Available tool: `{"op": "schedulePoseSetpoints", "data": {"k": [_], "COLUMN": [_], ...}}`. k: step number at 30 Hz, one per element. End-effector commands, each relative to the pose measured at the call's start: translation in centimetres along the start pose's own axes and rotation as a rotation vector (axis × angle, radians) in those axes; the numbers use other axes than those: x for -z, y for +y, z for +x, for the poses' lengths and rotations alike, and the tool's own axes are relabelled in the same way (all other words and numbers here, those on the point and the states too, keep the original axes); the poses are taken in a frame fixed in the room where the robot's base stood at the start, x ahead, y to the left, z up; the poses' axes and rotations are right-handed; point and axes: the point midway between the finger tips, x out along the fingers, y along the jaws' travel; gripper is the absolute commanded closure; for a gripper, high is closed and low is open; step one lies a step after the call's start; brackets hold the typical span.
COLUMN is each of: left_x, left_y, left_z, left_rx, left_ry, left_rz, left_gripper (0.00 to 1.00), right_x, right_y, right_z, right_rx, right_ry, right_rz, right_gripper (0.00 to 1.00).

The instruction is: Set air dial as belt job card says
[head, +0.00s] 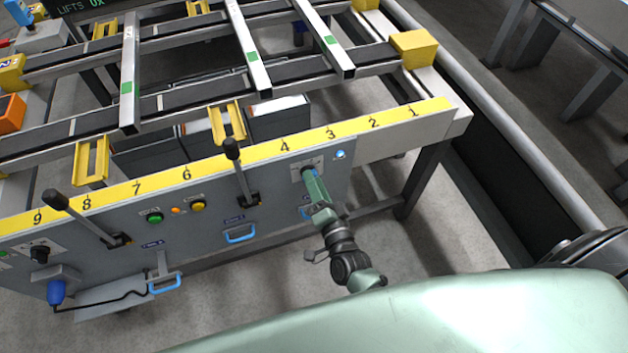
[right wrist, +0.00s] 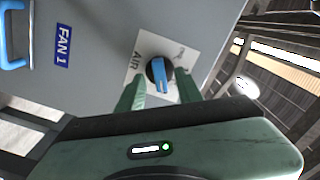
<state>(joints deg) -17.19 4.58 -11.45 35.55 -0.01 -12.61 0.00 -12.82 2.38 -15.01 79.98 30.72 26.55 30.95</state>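The air dial (right wrist: 160,75) is a dark round knob with a blue pointer, on a white plate (right wrist: 138,47) marked AIR. The pointer aims toward the bottom of the right wrist view. My right gripper (right wrist: 161,88) is open, with one green finger on each side of the dial; I cannot tell if they touch it. In the head view my right gripper (head: 309,175) reaches the front panel (head: 275,180) below the yellow number strip, and mostly hides the dial. I cannot make out a belt job card. My left gripper is not in view.
Two black levers (head: 240,170) (head: 88,220) stick out from the panel. A green button (head: 155,218), a yellow button (head: 198,206) and blue drawer handles (head: 240,234) are on it. A lit blue lamp (head: 340,154) is near my gripper. Metal bars (head: 247,45) lie across the rails above.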

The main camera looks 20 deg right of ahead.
Motion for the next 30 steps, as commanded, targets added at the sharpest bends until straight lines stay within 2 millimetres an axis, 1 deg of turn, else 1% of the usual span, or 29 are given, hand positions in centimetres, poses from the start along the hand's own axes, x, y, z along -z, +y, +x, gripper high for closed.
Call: {"op": "schedulePoseSetpoints", "data": {"k": [1,6,9,12,17,30], "left_x": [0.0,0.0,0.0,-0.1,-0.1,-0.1], "left_y": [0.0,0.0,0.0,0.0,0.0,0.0], "left_z": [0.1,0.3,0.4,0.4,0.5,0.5], "left_rx": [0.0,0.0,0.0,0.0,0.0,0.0], "left_ry": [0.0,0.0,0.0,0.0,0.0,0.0], "left_rz": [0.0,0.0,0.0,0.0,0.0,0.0], "left_gripper": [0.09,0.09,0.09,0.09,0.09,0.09], "right_x": [-0.1,-0.1,-0.1,-0.1,-0.1,0.0], "right_y": [0.1,0.2,0.2,0.1,0.1,0.1], "right_z": [-0.8,-3.9,-5.4,-6.5,-7.2,-7.1], "right_rx": [-0.002,-0.002,-0.003,-0.002,-0.002,-0.001], "right_ry": [-0.002,-0.002,-0.003,-0.002,-0.001,-0.001], "right_rz": [0.0,0.0,0.0,0.0,0.0,0.0], "right_gripper": [0.65,0.65,0.65,0.65,0.65,0.65]}}
